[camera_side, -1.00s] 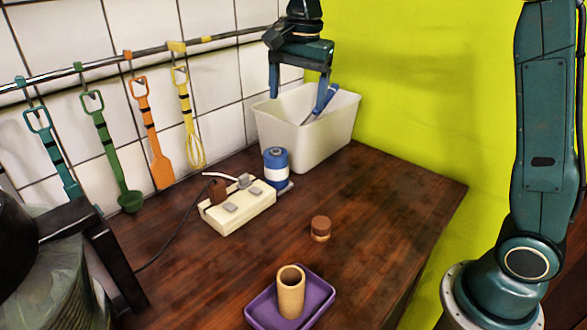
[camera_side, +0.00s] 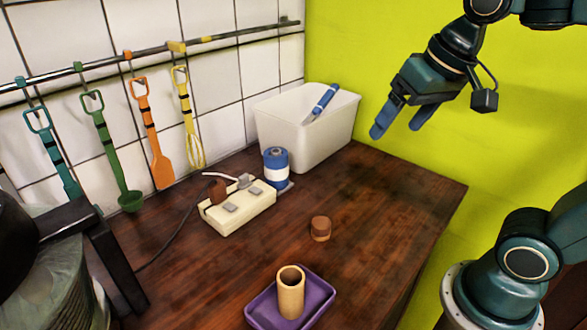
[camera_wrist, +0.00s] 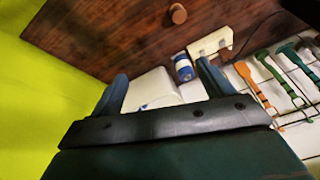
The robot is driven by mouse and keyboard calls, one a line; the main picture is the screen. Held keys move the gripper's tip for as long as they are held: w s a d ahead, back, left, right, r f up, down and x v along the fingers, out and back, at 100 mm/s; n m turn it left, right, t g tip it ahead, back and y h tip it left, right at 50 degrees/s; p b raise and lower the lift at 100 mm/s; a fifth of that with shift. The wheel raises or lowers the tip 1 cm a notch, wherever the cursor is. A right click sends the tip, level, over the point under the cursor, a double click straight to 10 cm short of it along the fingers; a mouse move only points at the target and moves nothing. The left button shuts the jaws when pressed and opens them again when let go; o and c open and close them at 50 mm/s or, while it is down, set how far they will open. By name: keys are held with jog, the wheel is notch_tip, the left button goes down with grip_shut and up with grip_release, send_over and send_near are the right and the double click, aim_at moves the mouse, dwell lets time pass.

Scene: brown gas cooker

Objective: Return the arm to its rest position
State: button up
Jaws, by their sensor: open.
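My gripper (camera_side: 398,127) is open and empty in the side view. It hangs in the air to the right of the white bin, in front of the yellow-green wall, with its fingers pointing down and to the left. In the wrist view its two blue fingers (camera_wrist: 163,88) are spread apart, with the white bin (camera_wrist: 155,92) showing between them. Nothing is held between the fingers.
The white bin (camera_side: 283,136) holds a blue item (camera_side: 325,98). A blue-and-white spool (camera_side: 275,168), power strip (camera_side: 238,209), brown cap (camera_side: 320,229) and purple tray (camera_side: 322,287) with a tan cup (camera_side: 290,297) stand on the wooden table (camera_side: 385,215). Utensils hang from a rail (camera_side: 150,55).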

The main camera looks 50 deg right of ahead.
jog(key=s+f+n+t, duration=0.1)
jog(key=s+f+n, duration=0.2)
jog(key=s, duration=0.2)
jog(key=shift+s+f, duration=0.35)
